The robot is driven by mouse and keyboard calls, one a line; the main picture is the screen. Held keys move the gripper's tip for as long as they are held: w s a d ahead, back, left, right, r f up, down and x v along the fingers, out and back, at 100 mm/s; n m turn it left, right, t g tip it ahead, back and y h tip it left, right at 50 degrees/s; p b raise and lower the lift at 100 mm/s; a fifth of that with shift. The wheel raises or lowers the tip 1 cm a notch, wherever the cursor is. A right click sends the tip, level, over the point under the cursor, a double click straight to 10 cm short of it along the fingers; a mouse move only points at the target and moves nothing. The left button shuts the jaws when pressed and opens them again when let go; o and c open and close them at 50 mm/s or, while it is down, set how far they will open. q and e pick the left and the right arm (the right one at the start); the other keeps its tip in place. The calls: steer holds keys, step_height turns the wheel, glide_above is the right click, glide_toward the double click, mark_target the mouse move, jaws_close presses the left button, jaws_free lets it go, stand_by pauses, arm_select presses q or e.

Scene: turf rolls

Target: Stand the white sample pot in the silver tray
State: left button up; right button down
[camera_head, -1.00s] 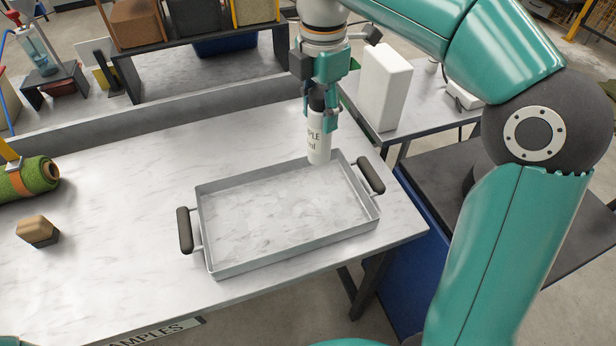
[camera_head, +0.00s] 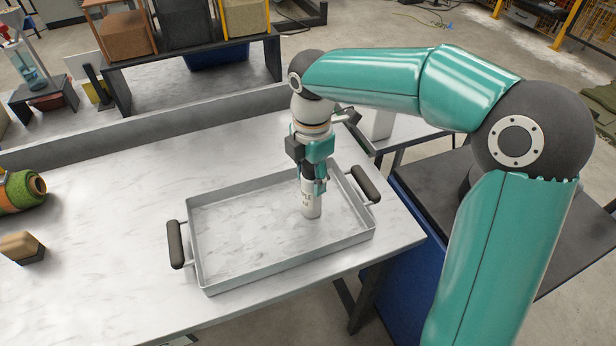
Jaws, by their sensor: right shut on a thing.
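The silver tray (camera_head: 290,261) lies on the pale marbled table, with a dark handle at each end. The pot is within the tray's outline, right of its middle. I cannot tell whether its base touches the tray floor. The rest of the tray is empty. My left gripper is not in view.
A green turf roll (camera_head: 20,190) and a tan-topped block (camera_head: 22,247) sit at the table's left. A dark shelf (camera_head: 190,47) with several soil blocks stands behind the table. A white box (camera_head: 381,124) is behind my right arm.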

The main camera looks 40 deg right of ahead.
steer(key=shift+f, duration=0.1)
steer(key=c, duration=0.6)
jaws_free()
step_height(320, 180, up, 12)
steer(key=shift+r+p, duration=0.1)
steer(key=shift+p, duration=0.65)
steer(key=shift+r, duration=0.1)
